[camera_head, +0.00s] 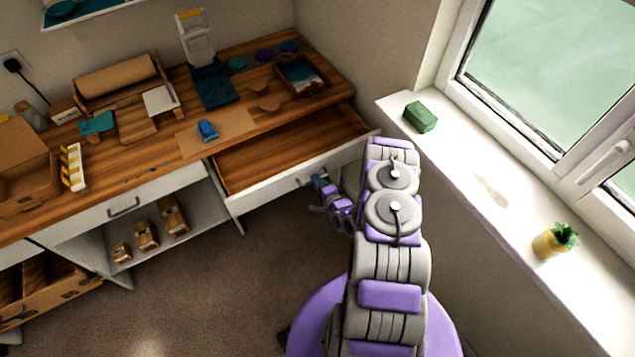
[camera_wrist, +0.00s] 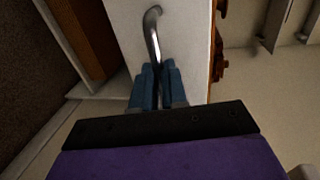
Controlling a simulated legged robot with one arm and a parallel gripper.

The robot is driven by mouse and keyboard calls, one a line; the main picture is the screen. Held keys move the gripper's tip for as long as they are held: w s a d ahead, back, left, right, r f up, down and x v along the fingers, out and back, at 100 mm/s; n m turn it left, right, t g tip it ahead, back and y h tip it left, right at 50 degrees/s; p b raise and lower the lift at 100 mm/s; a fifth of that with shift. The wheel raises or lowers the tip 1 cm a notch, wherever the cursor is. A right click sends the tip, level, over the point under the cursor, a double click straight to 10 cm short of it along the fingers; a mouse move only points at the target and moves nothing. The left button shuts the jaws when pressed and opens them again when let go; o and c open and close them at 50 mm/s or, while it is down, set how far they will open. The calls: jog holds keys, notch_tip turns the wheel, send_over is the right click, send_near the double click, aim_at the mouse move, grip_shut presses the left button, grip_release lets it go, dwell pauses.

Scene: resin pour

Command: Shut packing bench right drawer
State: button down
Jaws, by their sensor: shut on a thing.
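The right drawer (camera_head: 290,151) of the packing bench is pulled out, and its inside looks empty. Its white front shows in the wrist view (camera_wrist: 187,25). My gripper (camera_head: 318,183) is at the drawer front, in front of the drawer handle (camera_head: 303,181). In the wrist view my gripper (camera_wrist: 157,80) has its blue fingers shut on one end of the curved metal handle (camera_wrist: 152,30). The packing bench (camera_head: 180,150) has a wooden top.
A left drawer (camera_head: 125,210) is shut, above an open shelf with several small boxes (camera_head: 147,234). Carpet (camera_head: 215,290) in front of the bench is clear.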

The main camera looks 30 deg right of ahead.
jog(key=shift+f, duration=0.1)
jog(key=b, duration=0.5)
send_near(289, 148)
jog(key=w, duration=0.2)
jog(key=w+r, duration=0.1)
jog(key=w, duration=0.2)
jog(key=w+r, duration=0.1)
jog(key=w, duration=0.2)
jog(key=shift+w+a+r, duration=0.1)
jog(key=shift+a+r, duration=0.1)
jog(key=shift+w, duration=0.45)
jog(key=shift+r, duration=0.15)
jog(key=c, duration=1.4)
grip_release()
jog(key=shift+w, duration=0.3)
jog(key=shift+o, duration=1.1)
